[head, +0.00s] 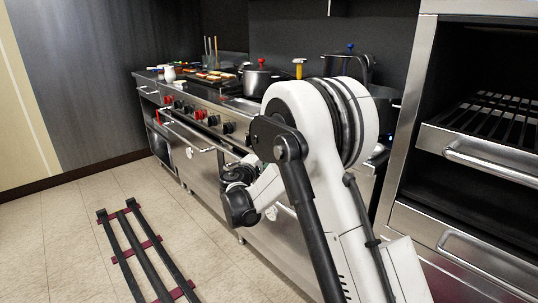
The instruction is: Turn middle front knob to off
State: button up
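A row of knobs runs along the steel front panel of the stove (190,97) in the head view. Those toward the left are red (200,114). Those nearer my arm are black (212,120), with another black knob (228,127) to the right. My arm covers the panel farther right, so I cannot tell which knob is the middle front one, nor read any knob's setting. The dark end of my arm, with my gripper (238,174), is low in front of the oven doors, below and right of the visible knobs. Its fingers cannot be made out.
Pots, including one with a red-knobbed lid (257,79), and a tray of food (215,76) stand on the stovetop. An oven handle (188,137) juts out below the knobs. An open rack cabinet (480,125) stands at right. Black rails (146,250) lie on the floor at left.

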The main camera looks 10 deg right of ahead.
jog(key=v, duration=1.1)
jog(key=shift+d, duration=0.1)
jog(key=s+d+r+m+g+y, duration=0.25)
jog(key=s+d, duration=0.25)
jog(key=s, duration=0.4)
jog(key=s+d+r+m+g+y, duration=0.2)
jog(key=s+d+r+m+g, duration=0.1)
jog(key=s+d, duration=0.4)
jog(key=s+a+f+m+g+y, duration=0.1)
jog(key=s+a+f+m+y, duration=0.15)
jog(key=s, duration=1.05)
jog(key=s+a+f+m+g+y, duration=0.1)
jog(key=s+a+m+y, duration=0.2)
jog(key=s, duration=1)
notch_tip(320, 180, up, 15)
jog(key=y+p, duration=0.1)
jog(key=p, duration=1.4)
jog(key=shift+d+t, duration=0.35)
jog(key=shift+d, duration=0.15)
